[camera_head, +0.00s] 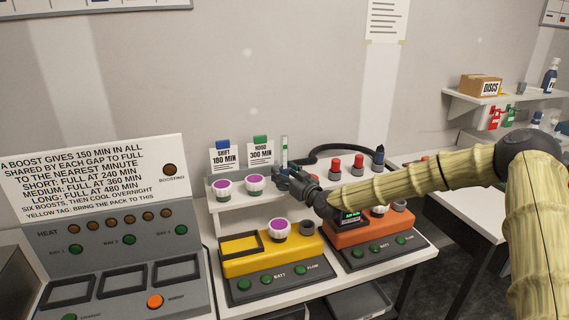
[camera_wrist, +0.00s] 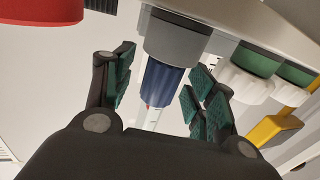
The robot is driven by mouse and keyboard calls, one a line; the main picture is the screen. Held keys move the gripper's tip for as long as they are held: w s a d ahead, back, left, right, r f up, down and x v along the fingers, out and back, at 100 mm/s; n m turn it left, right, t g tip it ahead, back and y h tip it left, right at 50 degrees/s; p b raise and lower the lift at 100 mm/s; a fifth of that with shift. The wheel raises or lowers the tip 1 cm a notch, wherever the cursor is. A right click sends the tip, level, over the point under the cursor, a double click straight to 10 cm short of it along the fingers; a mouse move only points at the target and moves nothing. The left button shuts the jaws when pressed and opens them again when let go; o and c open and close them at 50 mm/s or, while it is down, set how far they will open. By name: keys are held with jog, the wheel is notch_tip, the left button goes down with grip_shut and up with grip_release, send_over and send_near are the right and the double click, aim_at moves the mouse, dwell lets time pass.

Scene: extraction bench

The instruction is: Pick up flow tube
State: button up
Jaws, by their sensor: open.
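The flow tube (camera_head: 284,148), slim, clear and pale with a green mark, stands upright on the small white shelf in the head view. In the wrist view its clear part (camera_wrist: 151,117) with a red mark shows beside a blue collar (camera_wrist: 160,84) and a grey base (camera_wrist: 177,40). My gripper (camera_head: 284,177) is at the tube's lower part in the head view, hiding its foot. In the wrist view my gripper (camera_wrist: 157,88) is open, with one finger on each side of the blue collar and visible gaps to both.
White and purple knobs (camera_head: 253,183) sit left of the gripper on the shelf. Red-topped items (camera_head: 336,166) and a dark blue-topped one (camera_head: 378,156) stand to the right. A yellow unit (camera_head: 262,263) and an orange unit (camera_head: 365,238) lie in front, below.

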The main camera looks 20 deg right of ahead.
jog(key=shift+w, duration=0.15)
jog(key=c, duration=1.1)
jog(key=shift+c, duration=0.6)
jog(key=shift+r, duration=0.15)
